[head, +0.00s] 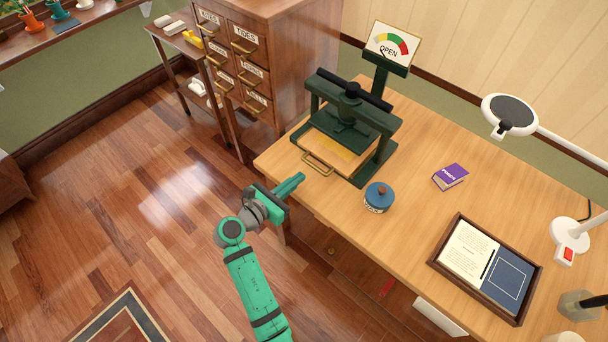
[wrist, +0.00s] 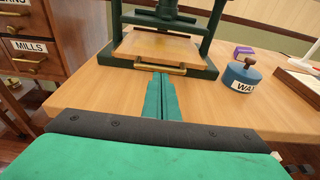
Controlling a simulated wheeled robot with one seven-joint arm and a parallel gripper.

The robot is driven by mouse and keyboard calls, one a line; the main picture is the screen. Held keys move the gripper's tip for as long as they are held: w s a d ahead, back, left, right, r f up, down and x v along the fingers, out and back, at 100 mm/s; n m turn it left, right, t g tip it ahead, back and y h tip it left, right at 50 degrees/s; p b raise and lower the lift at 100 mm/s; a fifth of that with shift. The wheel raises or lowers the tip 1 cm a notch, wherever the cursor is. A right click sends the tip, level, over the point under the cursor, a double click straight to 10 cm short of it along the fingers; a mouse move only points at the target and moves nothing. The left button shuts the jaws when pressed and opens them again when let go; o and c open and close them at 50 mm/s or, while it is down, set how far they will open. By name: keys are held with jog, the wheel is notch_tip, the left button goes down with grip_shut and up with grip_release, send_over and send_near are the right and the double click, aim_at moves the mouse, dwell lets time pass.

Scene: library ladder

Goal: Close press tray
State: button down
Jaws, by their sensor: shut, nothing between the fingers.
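The dark green press (head: 350,125) stands on the wooden desk. Its wooden tray (head: 339,151) sticks out a little at the front, with a brass handle (head: 318,165) on its front edge. My green gripper (head: 302,178) is shut and empty. Its fingertips (wrist: 161,77) are just in front of the handle, close to it; I cannot tell whether they touch.
A blue lidded jar (head: 379,197) stands on the desk right of the press, near the front edge. A purple book (head: 451,177), a framed tray with papers (head: 485,268) and a white lamp (head: 511,115) are farther right. A labelled drawer cabinet (head: 262,65) stands left of the desk.

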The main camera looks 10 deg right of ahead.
jog(key=v, duration=0.9)
jog(key=shift+a, duration=0.2)
jog(key=shift+s, duration=0.1)
jog(key=s+f+m+t+y, duration=0.2)
jog(key=s+f+m+y, duration=0.6)
jog(key=s+f, duration=0.7)
jog(key=s+r+m+t+y, duration=0.3)
jog(key=s+r+m+y, duration=0.1)
jog(key=s+r+m, duration=1.2)
jog(key=shift+s+r+m+t, duration=0.2)
jog(key=shift+s+m+t, duration=0.1)
jog(key=shift+s+m, duration=0.5)
